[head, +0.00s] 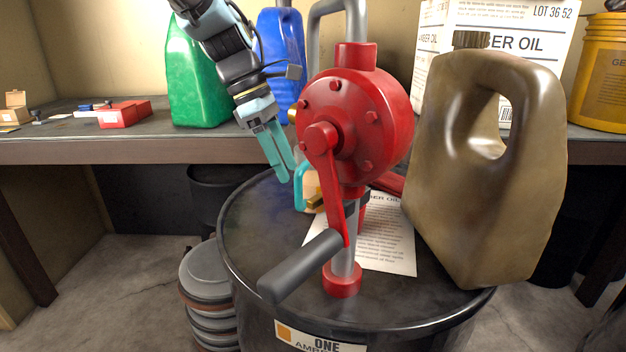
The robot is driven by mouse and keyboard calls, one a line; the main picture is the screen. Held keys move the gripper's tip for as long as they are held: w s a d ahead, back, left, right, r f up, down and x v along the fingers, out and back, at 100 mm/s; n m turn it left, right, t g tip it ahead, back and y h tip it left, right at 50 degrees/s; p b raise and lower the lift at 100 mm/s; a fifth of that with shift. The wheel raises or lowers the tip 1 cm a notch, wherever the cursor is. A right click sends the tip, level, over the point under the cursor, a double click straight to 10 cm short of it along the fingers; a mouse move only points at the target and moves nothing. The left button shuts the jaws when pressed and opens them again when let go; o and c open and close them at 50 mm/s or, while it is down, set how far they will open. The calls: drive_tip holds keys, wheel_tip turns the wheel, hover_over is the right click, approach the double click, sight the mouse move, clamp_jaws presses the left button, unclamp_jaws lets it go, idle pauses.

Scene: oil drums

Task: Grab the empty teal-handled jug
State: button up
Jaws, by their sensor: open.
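A large brown jug (470,200) stands at right on the drum (262,232). A paper sheet (388,248) lies there. Green (195,85) and blue (283,45) jugs stand on the bench behind.

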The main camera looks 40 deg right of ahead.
sight(295, 187)
drive_tip(key=shift+w+p+x, duration=0.1)
drive_tip(key=shift+p+x, duration=0.15)
drive_tip(key=shift+x, duration=1.2)
drive_tip(key=shift+w+p+x, duration=0.15)
drive_tip(key=shift+p+x, duration=0.05)
drive_tip(key=shift+x, duration=1.25)
clamp_jaws()
